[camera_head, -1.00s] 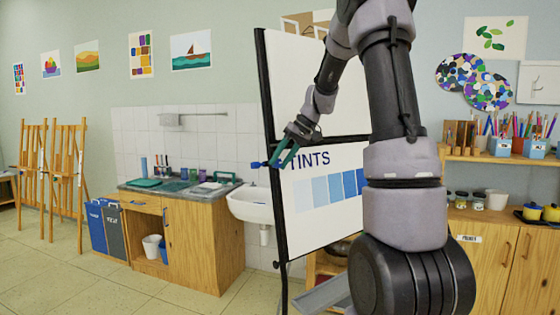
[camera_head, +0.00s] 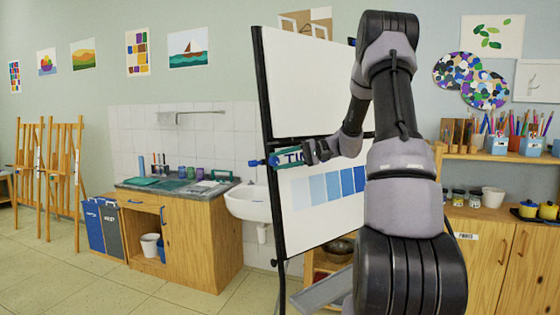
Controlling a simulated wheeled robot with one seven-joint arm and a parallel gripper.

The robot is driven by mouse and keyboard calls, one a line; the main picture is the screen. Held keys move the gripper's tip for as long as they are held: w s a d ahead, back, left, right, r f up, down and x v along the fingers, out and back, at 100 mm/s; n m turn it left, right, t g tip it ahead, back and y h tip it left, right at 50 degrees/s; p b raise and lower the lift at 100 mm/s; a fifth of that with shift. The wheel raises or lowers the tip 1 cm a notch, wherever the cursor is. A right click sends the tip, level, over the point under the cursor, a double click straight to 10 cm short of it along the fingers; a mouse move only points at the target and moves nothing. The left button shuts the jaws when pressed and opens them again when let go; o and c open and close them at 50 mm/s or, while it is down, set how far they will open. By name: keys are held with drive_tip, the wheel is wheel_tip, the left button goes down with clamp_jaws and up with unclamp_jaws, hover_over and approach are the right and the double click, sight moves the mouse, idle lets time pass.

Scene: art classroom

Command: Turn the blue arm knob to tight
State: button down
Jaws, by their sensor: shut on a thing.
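The blue arm knob (camera_head: 255,163) sticks out from the left edge of the black-framed board (camera_head: 310,221), about halfway up. My gripper (camera_head: 274,160), with green fingers, reaches in from the right, across the front of the board, and is shut on the knob. The fingers cover part of the knob, and its turn position and any tight marking are too small to read. My gripper and wrist also hide most of the board's TINTS lettering; the blue tint squares below it show.
A white sink (camera_head: 249,203) and a wooden cabinet (camera_head: 198,245) stand left of the board. A shelf (camera_head: 470,158) with pencil cups is at the right. A grey tray (camera_head: 325,290) juts out low by the board.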

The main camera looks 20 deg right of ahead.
drive_tip(key=m+y, duration=0.1)
drive_tip(key=m+t+y, duration=0.1)
drive_tip(key=shift+d+f+m+t+y, duration=0.1)
drive_tip(key=shift+f+m+t+y, duration=0.1)
drive_tip(key=shift+m+t+y, duration=0.1)
drive_tip(key=shift+f+m+t+y, duration=0.2)
drive_tip(key=shift+m+t+y, duration=1)
drive_tip(key=shift+m, duration=0.4)
drive_tip(key=shift+c, duration=2.3)
unclamp_jaws()
drive_tip(key=shift+s, duration=0.1)
drive_tip(key=v, duration=1)
drive_tip(key=shift+s+d+f, duration=0.15)
drive_tip(key=shift+s, duration=0.1)
